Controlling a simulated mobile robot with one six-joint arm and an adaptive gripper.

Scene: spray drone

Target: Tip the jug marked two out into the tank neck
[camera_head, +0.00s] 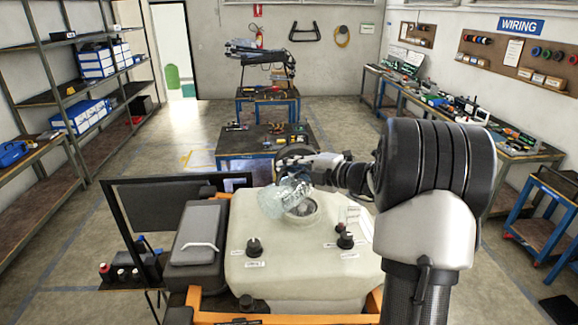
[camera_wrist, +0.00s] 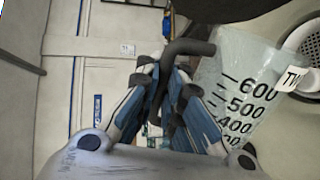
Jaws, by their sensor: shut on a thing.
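The clear jug (camera_head: 279,199) is in my gripper (camera_head: 297,178), tilted over on its side just above the neck (camera_head: 303,212) of the pale tank (camera_head: 265,268). In the wrist view the jug (camera_wrist: 233,88) shows black marks from 400 to 600 and a partly cut-off label starting "TW". My gripper (camera_wrist: 163,105) is shut on its dark grey handle (camera_wrist: 186,47). A perforated strainer (camera_wrist: 312,45) shows in the neck beside the jug. The jug partly hides the neck in the head view. I cannot tell whether liquid is flowing.
Dark knobs (camera_head: 254,247) stand on the tank top. A grey case (camera_head: 197,233) sits left of the tank, with small bottles (camera_head: 122,263) on a side shelf. Workbenches (camera_head: 262,140) stand behind. The floor at left is open.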

